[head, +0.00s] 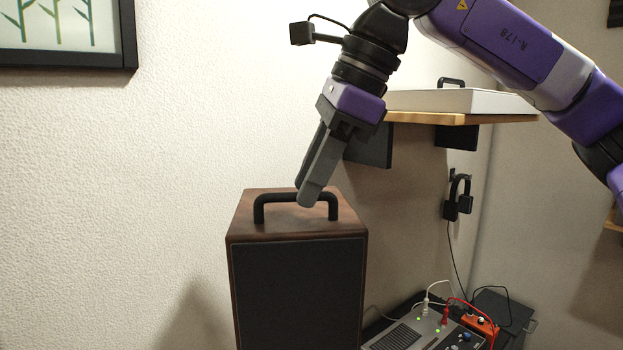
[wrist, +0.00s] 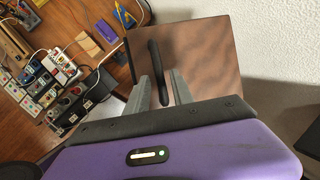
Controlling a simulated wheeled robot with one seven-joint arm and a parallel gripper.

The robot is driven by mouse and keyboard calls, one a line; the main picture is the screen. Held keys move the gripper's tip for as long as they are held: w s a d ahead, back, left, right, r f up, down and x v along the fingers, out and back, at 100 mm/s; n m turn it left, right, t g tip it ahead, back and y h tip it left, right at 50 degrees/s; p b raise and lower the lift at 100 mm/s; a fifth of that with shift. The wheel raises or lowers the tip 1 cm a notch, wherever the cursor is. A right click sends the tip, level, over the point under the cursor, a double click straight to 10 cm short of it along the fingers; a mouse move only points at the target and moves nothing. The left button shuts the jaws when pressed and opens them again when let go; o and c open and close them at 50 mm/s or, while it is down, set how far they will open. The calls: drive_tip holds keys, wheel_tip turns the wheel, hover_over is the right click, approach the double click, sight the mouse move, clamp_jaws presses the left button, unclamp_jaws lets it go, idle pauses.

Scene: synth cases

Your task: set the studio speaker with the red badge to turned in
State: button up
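A studio speaker (head: 299,290) stands at the lower middle of the head view, a brown wooden box with a dark front cloth and a black bar handle (head: 264,204) on top. Its lower part is cut off and no red badge shows. My gripper (head: 305,193) reaches down at the handle, one finger in front of the bar and one behind. In the wrist view, the speaker's wooden top (wrist: 215,55) shows, and the handle (wrist: 157,62) lies between my two open fingers (wrist: 161,90), with gaps visible beside it. I cannot tell whether either finger touches it.
A wooden shelf (head: 440,118) with a white case (head: 460,100) is on the wall behind my gripper. A grey device (head: 410,332) with cables and an orange box (head: 480,325) stand right of the speaker. A headset (head: 458,196) hangs on the wall. A framed picture (head: 130,50) is at upper left.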

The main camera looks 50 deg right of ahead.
idle(0.3)
drive_tip(key=p+v, duration=0.5)
drive_tip(key=v, duration=0.3)
drive_tip(key=shift+s+f, duration=0.15)
drive_tip(key=shift+f, duration=0.05)
idle(0.4)
